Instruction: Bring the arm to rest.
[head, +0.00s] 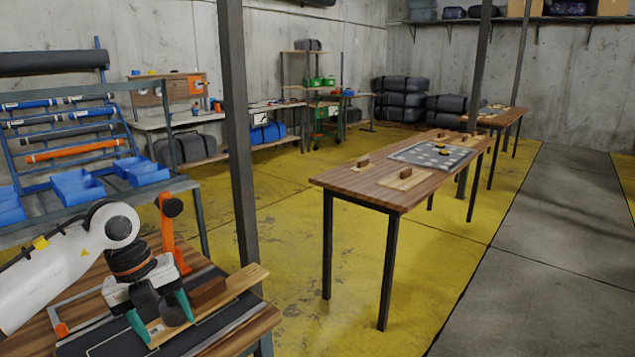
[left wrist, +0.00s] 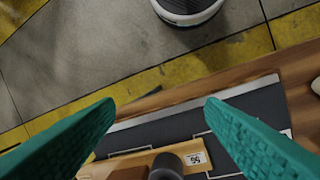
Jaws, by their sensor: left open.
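My left gripper (head: 163,318) is at the lower left of the head view, low over a wooden workbench (head: 262,322). Its two green fingers are spread apart. In the left wrist view the gripper (left wrist: 160,104) is also open, and nothing is clamped between its fingertips. A wooden board (head: 232,289) with a brown block (head: 208,291) lies on the dark mat below it. A dark round knob (left wrist: 167,166) and a small white label (left wrist: 195,159) show on the board in the left wrist view. My right gripper is not in view.
An orange upright (head: 172,240) stands close behind the gripper. A dark metal post (head: 238,150) rises at the bench's right. A rack with blue bins (head: 85,185) stands left. Another wooden table (head: 345,179) stands to the right, with open yellow floor between.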

